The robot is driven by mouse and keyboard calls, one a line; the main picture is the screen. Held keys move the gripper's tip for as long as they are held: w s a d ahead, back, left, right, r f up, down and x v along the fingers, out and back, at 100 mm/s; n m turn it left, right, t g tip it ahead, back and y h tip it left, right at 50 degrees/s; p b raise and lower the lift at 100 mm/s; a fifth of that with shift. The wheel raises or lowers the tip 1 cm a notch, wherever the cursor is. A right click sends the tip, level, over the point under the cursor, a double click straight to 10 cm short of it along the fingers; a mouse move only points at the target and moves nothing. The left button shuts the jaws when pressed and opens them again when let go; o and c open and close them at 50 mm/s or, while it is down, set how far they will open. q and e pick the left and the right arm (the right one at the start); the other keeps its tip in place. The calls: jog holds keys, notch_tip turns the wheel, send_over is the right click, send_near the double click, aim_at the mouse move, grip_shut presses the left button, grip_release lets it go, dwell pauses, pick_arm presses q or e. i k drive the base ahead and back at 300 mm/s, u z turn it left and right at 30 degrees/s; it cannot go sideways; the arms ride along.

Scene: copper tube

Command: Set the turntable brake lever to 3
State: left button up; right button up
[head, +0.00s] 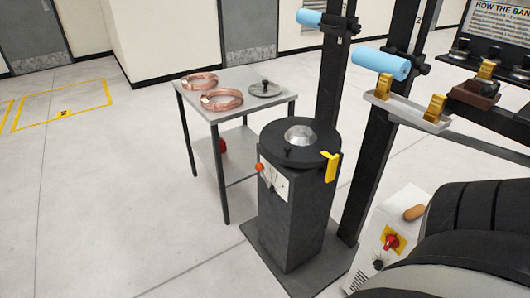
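The turntable (323,147) is a round black disc with a silver dome in its middle, on a dark square pedestal (292,228). A white scale plate (279,186) is on the pedestal's front left face, with dark marks too small to read. A red-orange knob (259,167), apparently the brake lever's end, sits at the plate's upper left edge. I cannot read which number it stands at. A yellow piece (331,167) hangs at the disc's right edge. Neither gripper is in view.
A grey table (235,83) behind left holds two copper coils (222,99) and a grey disc (265,89). Dark posts (375,150) with blue rollers (380,63) stand right of the turntable. A white box (387,238) with a red knob is lower right. Left floor is clear.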

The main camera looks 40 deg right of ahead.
aim_at(259, 167)
jog(key=z, duration=0.9)
jog(key=i, duration=0.9)
jog(key=z, duration=0.95)
jog(key=i, duration=0.5)
